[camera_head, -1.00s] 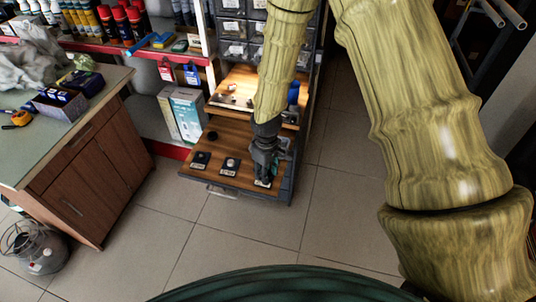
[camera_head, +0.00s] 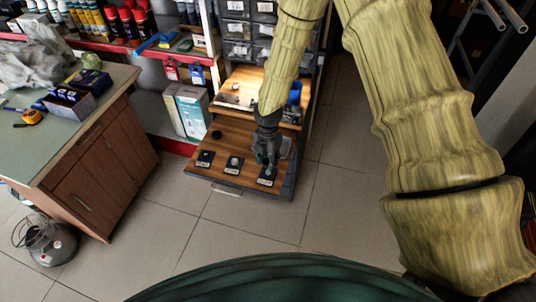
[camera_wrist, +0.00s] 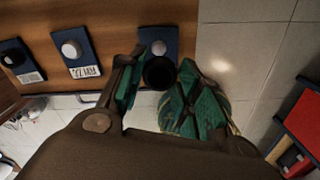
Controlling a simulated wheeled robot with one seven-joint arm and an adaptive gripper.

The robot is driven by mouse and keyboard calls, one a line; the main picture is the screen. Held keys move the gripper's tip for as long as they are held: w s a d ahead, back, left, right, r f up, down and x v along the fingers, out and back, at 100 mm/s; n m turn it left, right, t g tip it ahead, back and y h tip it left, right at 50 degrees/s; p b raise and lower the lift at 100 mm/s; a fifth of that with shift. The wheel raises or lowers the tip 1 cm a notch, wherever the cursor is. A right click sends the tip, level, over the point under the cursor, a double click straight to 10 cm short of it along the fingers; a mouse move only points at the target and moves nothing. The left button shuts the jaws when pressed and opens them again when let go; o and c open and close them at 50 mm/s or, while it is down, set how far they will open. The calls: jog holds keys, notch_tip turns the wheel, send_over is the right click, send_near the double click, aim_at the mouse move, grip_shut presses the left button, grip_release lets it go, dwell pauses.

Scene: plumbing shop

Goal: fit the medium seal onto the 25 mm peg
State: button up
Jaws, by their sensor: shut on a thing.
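My gripper (camera_wrist: 158,85) is shut on a black round seal (camera_wrist: 159,73), held between its green fingertips. The seal is beside a dark blue plate (camera_wrist: 149,34) with a pale round peg (camera_wrist: 158,47), the rightmost of three plates. The seal appears nearer the camera than this peg and not around it; the gap's height cannot be told. The middle plate (camera_wrist: 86,71) and left plate (camera_wrist: 31,73) carry pegs too; their labels are unreadable. In the head view my gripper (camera_head: 268,164) is over the right plate (camera_head: 267,181), hiding part of it.
Another black ring (camera_head: 216,134) lies on the wooden drawer board (camera_head: 225,145), behind the left plate. A blue container (camera_head: 295,92) stands at the back right. The drawer front (camera_head: 228,189) borders open tiled floor. A cabinet (camera_head: 95,170) stands to the left.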

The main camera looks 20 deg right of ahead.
jog(key=n, duration=0.2)
jog(key=w+n, duration=0.1)
jog(key=n, duration=0.1)
jog(key=shift+d+p, duration=0.25)
jog(key=shift+p, duration=0.1)
jog(key=shift+f+b, duration=2.3)
jog(key=shift+f, duration=0.6)
jog(key=shift+p, duration=0.55)
jog(key=shift+r+p, duration=1.6)
jog(key=shift+p, duration=0.35)
dwell(1.8)
